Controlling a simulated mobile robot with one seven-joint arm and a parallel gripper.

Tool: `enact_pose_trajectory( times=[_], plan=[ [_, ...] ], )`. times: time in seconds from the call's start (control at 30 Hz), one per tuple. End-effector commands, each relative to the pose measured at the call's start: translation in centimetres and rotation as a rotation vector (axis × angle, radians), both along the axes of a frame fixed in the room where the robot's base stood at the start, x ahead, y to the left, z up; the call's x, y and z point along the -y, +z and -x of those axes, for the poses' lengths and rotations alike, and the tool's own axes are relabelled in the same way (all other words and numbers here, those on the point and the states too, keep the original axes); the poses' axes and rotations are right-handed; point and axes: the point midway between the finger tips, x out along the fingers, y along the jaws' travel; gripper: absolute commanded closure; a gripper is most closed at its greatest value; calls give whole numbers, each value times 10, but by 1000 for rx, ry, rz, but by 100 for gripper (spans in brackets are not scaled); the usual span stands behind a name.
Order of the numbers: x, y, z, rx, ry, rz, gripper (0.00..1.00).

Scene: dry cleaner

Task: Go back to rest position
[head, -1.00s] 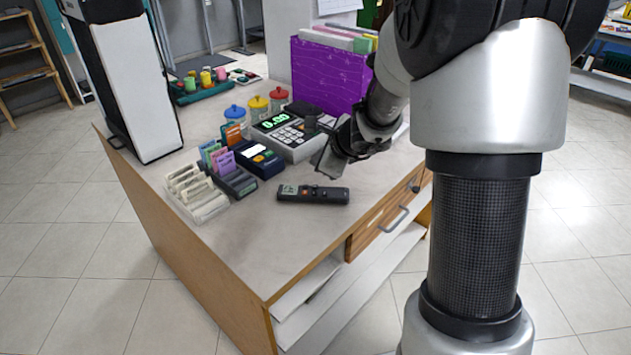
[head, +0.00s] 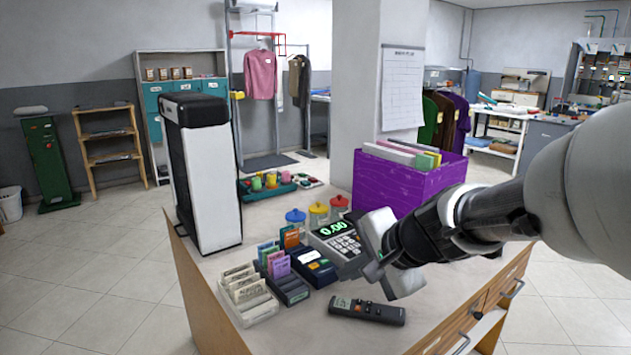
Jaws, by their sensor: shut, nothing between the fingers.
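My gripper (head: 378,280) is shut and empty in the head view. It is above the counter (head: 305,325), in front of the cash register (head: 338,243) and hides part of its right side. My arm comes in from the right edge of the picture. A black handheld device (head: 367,310) with a small screen lies on the counter below the gripper, apart from it.
A purple file box (head: 395,190) stands behind my arm. A tall black-and-white unit (head: 212,180) stands at the counter's left. Card holders (head: 285,285), a tray of slips (head: 245,293) and lidded jars (head: 317,215) crowd the middle.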

Motion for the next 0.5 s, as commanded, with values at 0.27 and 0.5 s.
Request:
enact_pose_trajectory(
  times=[0.27,0.5],
  plan=[
    [17,15,121,94,477,496,100],
    [59,13,181,91,687,831,100]
  ],
)
